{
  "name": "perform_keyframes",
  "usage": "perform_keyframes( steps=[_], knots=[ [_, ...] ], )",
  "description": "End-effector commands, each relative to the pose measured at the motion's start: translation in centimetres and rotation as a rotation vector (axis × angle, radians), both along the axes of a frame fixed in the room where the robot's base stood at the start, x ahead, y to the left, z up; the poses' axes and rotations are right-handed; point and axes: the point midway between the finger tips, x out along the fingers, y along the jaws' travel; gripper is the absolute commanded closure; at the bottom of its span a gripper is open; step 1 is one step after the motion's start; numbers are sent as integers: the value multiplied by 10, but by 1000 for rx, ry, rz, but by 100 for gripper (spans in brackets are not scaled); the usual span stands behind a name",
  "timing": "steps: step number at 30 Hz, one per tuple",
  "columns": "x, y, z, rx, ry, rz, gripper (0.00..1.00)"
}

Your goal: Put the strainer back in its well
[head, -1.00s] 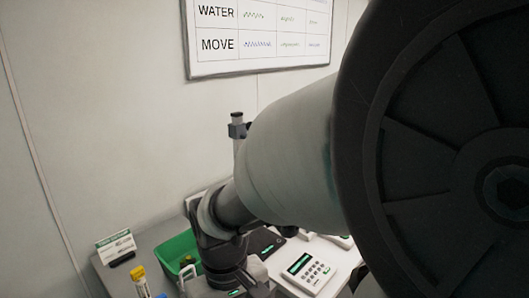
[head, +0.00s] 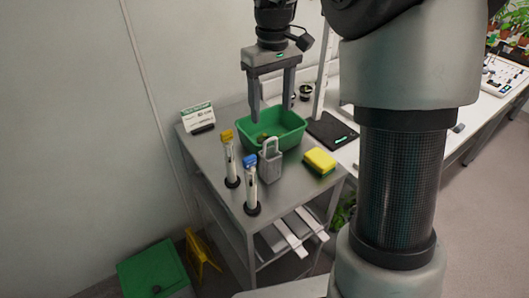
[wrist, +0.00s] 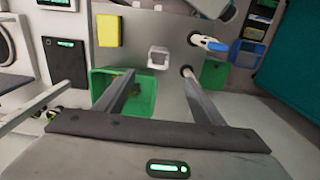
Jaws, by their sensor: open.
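The strainer seems to be the grey block-like piece with a loop handle (head: 270,167), upright on the metal cart top in front of the green tub. It also shows from above in the wrist view (wrist: 158,58). My gripper (head: 271,114) points down, open and empty, above the green tub and behind the strainer. In the wrist view its fingers (wrist: 158,75) spread wide, with the strainer just beyond the tips and apart from them. I cannot make out the well in either view.
The green tub (head: 298,133) holds something brownish. Yellow-capped (head: 229,160) and blue-capped (head: 250,186) tubes stand left of and before the strainer. A yellow sponge (head: 320,159) lies right. A small sign (head: 198,116) stands back left.

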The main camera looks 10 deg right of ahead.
Motion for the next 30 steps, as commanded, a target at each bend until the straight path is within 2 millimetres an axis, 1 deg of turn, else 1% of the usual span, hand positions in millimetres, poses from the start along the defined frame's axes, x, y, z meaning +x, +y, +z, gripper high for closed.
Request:
perform_keyframes(
  steps=[1, 3, 9, 12, 15, 20, 23, 27, 30],
  knots=[
    [-1, 0, -13, 0, 5, -1, 38],
    [-1, 0, -29, 0, 6, -1, 38],
    [-1, 0, -73, -1, 5, -1, 38],
    [-1, 0, -90, -1, 4, -1, 38],
    [0, 0, -101, 0, 3, -1, 38],
    [0, 0, -109, 0, 1, -2, 38],
    [2, 0, -122, -1, 4, -2, 38],
    [6, -1, -144, -1, 4, -2, 38],
    [6, -1, -154, -1, 2, -2, 38]
  ],
)
